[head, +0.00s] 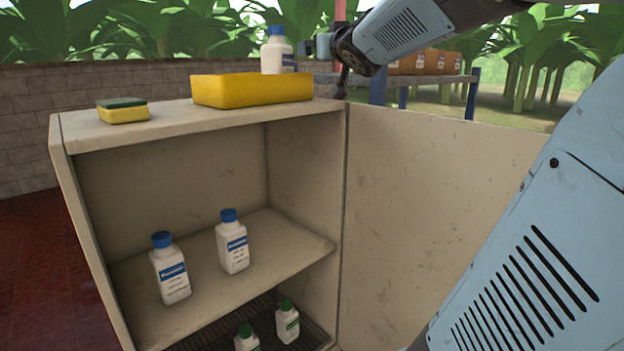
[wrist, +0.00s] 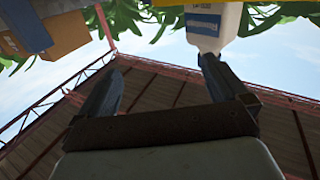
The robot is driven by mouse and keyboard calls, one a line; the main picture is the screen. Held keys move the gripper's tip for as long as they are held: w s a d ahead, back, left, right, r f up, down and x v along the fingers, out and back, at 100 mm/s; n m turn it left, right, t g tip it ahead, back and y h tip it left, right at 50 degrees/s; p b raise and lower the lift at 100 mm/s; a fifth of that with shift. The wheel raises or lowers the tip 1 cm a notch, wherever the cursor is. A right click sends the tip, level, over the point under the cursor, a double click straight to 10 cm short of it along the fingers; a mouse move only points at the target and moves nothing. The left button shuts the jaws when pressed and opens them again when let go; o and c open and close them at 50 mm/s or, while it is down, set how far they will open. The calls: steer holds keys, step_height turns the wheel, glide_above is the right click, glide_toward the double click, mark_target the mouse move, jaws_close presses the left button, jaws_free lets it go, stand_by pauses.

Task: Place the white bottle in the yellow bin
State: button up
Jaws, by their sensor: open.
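The white bottle (head: 278,52) with a blue cap and blue label stands upright at the right end of the yellow bin (head: 250,91) on top of the cabinet. Its lower part is hidden behind the bin's front wall. My gripper (head: 312,47) is just right of the bottle, level with its upper part. In the wrist view my gripper (wrist: 162,65) is open and nothing is between its fingers. The bottle (wrist: 213,22) shows upside down there beyond the right finger, which covers its cap. Whether they touch is unclear.
A green-and-yellow sponge (head: 123,110) lies left of the bin on the cabinet top (head: 78,128). Two blue-capped bottles (head: 170,268) (head: 232,242) stand on the shelf, two green-capped bottles (head: 287,321) (head: 246,340) below. Brown boxes (head: 430,62) stand on a table behind.

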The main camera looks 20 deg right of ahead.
steer(key=s+a+f+g, duration=0.4)
steer(key=s+f, duration=0.4)
steer(key=f, duration=0.1)
steer(key=s+a+f+g+y, duration=0.1)
steer(key=s+a+f+g, duration=0.3)
steer(key=s+f, duration=0.4)
steer(key=s+a+f+g+y, duration=0.1)
steer(key=s+a+f+g, duration=0.3)
steer(key=s+f, duration=0.4)
step_height(320, 180, down, 2)
steer(key=shift+s+f+n, duration=0.1)
steer(key=shift+s+n, duration=0.1)
steer(key=shift+n, duration=0.2)
